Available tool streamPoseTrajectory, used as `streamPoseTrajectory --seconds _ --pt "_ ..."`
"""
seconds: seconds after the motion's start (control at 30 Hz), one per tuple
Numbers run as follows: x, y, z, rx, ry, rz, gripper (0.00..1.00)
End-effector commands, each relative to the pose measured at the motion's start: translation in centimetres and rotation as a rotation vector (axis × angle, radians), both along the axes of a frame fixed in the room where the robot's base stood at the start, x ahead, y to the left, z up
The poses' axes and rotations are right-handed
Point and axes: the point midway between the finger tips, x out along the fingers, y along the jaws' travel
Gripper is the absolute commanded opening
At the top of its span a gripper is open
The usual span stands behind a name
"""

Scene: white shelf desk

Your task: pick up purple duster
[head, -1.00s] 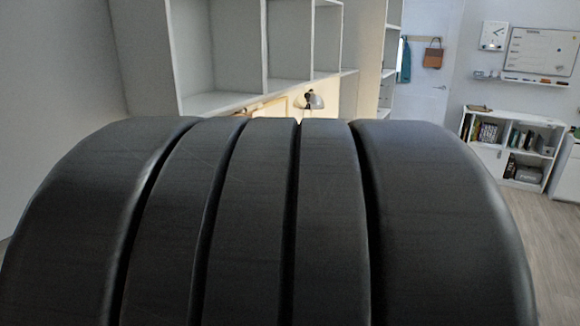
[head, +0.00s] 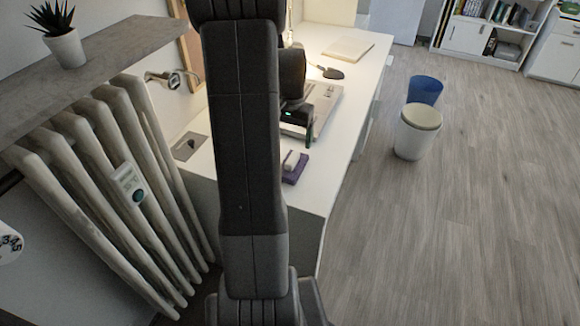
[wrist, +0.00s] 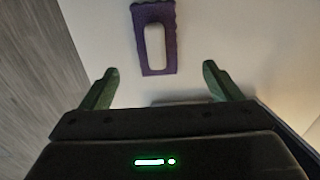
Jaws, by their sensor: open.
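The purple duster (head: 298,177) lies on the white desk near its front end. It has a pale handle or back on top. In the wrist view the duster (wrist: 144,62) lies ahead of and between my open fingers, apart from them, a little left of centre. My gripper (wrist: 158,82) is open and empty, with both green fingertips showing. In the head view my gripper (head: 300,128) is above the desk just beyond the duster; my arm hides part of the desk to the left.
A white desk (head: 345,78) holds a flat tray-like object (head: 326,100), a dark rounded item (head: 332,73) and a pale board (head: 348,49). A radiator (head: 130,170) stands left under a grey shelf with a potted plant (head: 65,42). Blue (head: 425,90) and white (head: 415,130) bins stand on open floor, right.

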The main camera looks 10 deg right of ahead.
Motion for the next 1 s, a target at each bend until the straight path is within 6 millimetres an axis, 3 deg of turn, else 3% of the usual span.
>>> streamPoseTrajectory --seconds 0.13,0.43,0.7,1.0 --pt "-0.1 0.0 -2.9 0.000 0.004 0.001 0.85" --pt "-0.2 -0.1 -5.4 0.001 0.003 0.001 0.85" --pt "-0.5 -0.4 -9.2 0.001 0.003 0.001 0.85" --pt "-0.4 -0.4 -9.8 -0.001 -0.001 0.002 0.85"
